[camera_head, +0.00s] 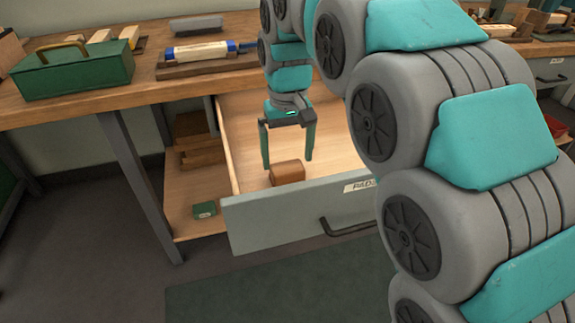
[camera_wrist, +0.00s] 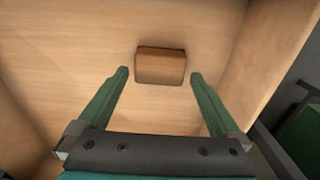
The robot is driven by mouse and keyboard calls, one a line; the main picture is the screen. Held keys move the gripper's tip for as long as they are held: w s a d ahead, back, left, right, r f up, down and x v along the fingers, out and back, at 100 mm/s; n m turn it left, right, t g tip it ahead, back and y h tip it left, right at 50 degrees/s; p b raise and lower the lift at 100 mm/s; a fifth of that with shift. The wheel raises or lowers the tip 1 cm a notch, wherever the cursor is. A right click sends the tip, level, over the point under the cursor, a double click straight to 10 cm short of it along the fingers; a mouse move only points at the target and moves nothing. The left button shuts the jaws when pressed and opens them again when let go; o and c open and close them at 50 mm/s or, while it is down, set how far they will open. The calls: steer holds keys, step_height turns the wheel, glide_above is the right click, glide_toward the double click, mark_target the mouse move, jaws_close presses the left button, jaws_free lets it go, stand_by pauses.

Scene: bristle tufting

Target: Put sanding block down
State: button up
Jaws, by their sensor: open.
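The sanding block (camera_head: 287,173) is a small brown block lying on the floor of the open drawer (camera_head: 290,222), near its front panel. It also shows in the wrist view (camera_wrist: 161,65), lying flat just beyond the fingertips. My gripper (camera_head: 288,162) is open and empty, with its green fingers pointing down into the drawer. In the wrist view my gripper (camera_wrist: 160,75) has its fingers spread wider than the block, one toward each side, with gaps between. The drawer's right part is hidden behind my arm in the head view.
A workbench (camera_head: 110,108) stands above the drawer, carrying a green toolbox (camera_head: 75,72) and a wooden fixture (camera_head: 208,58). A lower shelf (camera_head: 190,225) holds stacked wood and a small green box (camera_head: 204,210). The drawer floor around the block is bare.

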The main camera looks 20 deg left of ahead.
mark_target(287, 167)
step_height(287, 167, up, 8)
stand_by(0.5)
